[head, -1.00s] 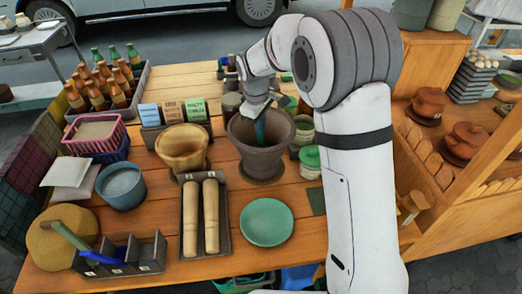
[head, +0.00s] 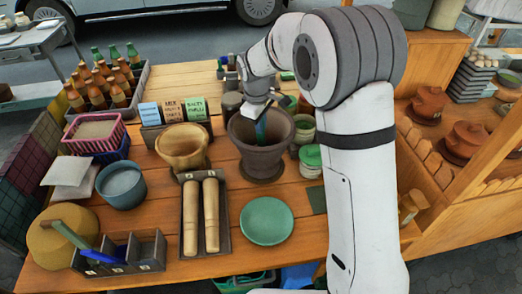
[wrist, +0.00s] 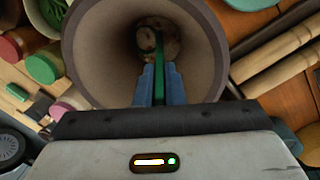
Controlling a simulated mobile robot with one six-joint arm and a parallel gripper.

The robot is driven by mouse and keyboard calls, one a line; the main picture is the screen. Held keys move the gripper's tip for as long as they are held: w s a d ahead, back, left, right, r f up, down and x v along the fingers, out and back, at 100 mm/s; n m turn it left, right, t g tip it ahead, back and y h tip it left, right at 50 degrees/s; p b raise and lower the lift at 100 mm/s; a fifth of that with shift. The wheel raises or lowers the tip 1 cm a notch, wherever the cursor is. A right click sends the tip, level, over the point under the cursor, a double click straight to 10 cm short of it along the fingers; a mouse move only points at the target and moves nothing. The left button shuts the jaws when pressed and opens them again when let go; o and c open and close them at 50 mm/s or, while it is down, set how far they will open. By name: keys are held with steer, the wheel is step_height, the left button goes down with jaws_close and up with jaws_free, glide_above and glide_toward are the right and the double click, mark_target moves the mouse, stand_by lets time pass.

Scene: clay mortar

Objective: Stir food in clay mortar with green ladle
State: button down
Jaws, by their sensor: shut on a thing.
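The clay mortar (head: 261,155) stands upright on the wooden table, dark brown and deep. In the wrist view I look down into the mortar (wrist: 88,60), and some brownish food (wrist: 158,42) lies at its bottom. My gripper (head: 262,110) is over the mortar's mouth with its fingers reaching inside. In the wrist view its blue fingers (wrist: 159,84) are shut on the green ladle (wrist: 159,70), which points down toward the food. The ladle's lower end is hard to make out in the dark bowl.
A wooden mortar (head: 183,150) stands to the left, and a tray with two pestles (head: 190,215) lies in front. A green plate (head: 267,221) and green-lidded jar (head: 311,158) are close by. Bottles (head: 105,80) fill a crate at back left.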

steer(key=shift+r, duration=0.1)
step_height(320, 180, up, 17)
steer(key=p, duration=1.1)
steer(key=shift+p, duration=0.4)
